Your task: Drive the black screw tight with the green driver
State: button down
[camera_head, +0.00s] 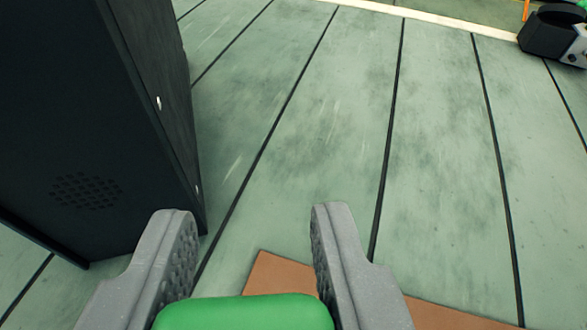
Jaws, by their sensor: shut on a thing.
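My gripper (245,228) is at the bottom of the view, its two grey fingers on either side of a green object. The green object (245,312), which looks like the handle of the green driver, is held between them. Only its top end shows; the rest is cut off by the bottom edge. The black screw is not in view.
A tall black cabinet (90,120) with a vent patch stands close on the left. A brown flat piece (275,275) lies below the gripper. A black and white device (550,38) is at the top right. The green plank floor (340,130) between is clear.

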jog(key=shift+w+d+f+b, duration=0.15)
jog(key=shift+w+f+b, duration=0.15)
jog(key=shift+w+b, duration=0.05)
jog(key=shift+w+d+r+b, duration=0.15)
jog(key=shift+w+d+b, duration=0.1)
jog(key=shift+w+b, duration=0.15)
jog(key=shift+s, duration=0.1)
notch_tip(320, 180, down, 6)
jog(key=b, duration=0.2)
jog(key=shift+f, duration=0.25)
jog(key=shift+f+b, duration=0.55)
jog(key=shift+f, duration=0.25)
dwell(0.9)
jog(key=shift+s+a+f, duration=0.1)
jog(key=shift+s+f, duration=0.05)
jog(key=shift+f, duration=0.3)
dwell(1.5)
jog(key=shift+r, duration=0.2)
notch_tip(320, 180, up, 7)
jog(key=p, duration=0.2)
jog(key=shift+w+r+p, duration=0.15)
jog(key=shift+w+p, duration=0.05)
jog(key=shift+p, duration=0.1)
dwell(0.4)
